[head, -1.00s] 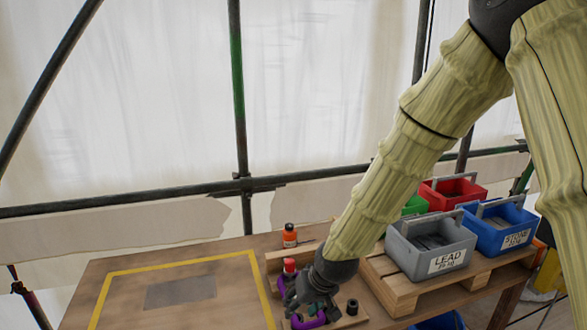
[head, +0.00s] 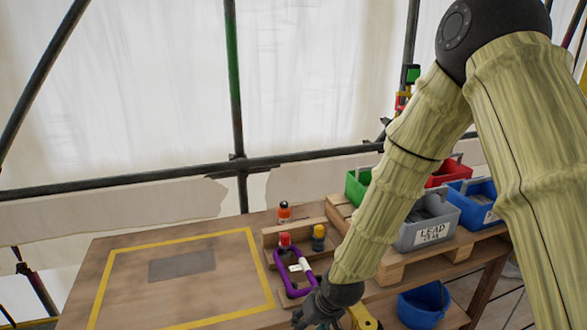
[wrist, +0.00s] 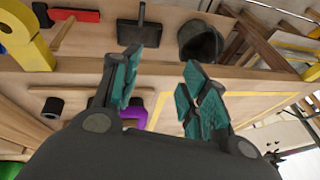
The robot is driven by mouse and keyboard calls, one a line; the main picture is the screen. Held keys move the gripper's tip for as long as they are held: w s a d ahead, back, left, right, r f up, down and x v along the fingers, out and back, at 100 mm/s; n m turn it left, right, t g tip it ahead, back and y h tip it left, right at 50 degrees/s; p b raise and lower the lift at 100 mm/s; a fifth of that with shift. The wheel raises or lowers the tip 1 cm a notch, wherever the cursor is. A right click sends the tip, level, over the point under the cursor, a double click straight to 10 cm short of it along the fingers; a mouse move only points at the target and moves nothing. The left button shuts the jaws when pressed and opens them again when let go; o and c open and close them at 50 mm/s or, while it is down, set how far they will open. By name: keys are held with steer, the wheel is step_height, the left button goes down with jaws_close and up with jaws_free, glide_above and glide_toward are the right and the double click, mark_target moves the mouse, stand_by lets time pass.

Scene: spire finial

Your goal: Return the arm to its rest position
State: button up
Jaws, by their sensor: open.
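My gripper (head: 310,311) is at the front edge of the wooden table (head: 110,272) in the head view, at the end of my arm in its yellow-green ribbed sleeve. In the wrist view my gripper (wrist: 163,92) shows two teal-padded fingers spread apart, with nothing held between them. A purple loop-shaped object (head: 280,277) stands just left of and behind my gripper in the head view. Part of it shows behind the left finger in the wrist view (wrist: 131,112).
A yellow-taped area (head: 180,250) with a grey patch fills the table's left. Red-capped (head: 284,240), orange (head: 284,210) and dark (head: 318,236) bottles stand by a wooden rack. Grey (head: 428,226), green (head: 358,187), red (head: 447,174) and blue (head: 470,203) bins sit right; a blue bucket (head: 423,303) is below.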

steer(key=s+d+f+m+g+h, duration=0.1)
steer(key=s+d+f, duration=0.4)
steer(key=s+f, duration=0.25)
steer(key=s+d+f+m+g, duration=0.1)
steer(key=s+d+f, duration=0.45)
steer(key=f, duration=0.25)
steer(key=s+d+f+h, duration=0.1)
steer(key=s+d+f, duration=0.2)
steer(key=s, duration=0.5)
steer(key=s+d+f+g+h, duration=0.1)
steer(key=s+d+f, duration=0.3)
steer(key=s, duration=0.5)
steer(key=shift+s+d+f+m, duration=0.15)
steer(key=shift+d+f+m, duration=0.15)
steer(key=shift+d, duration=0.4)
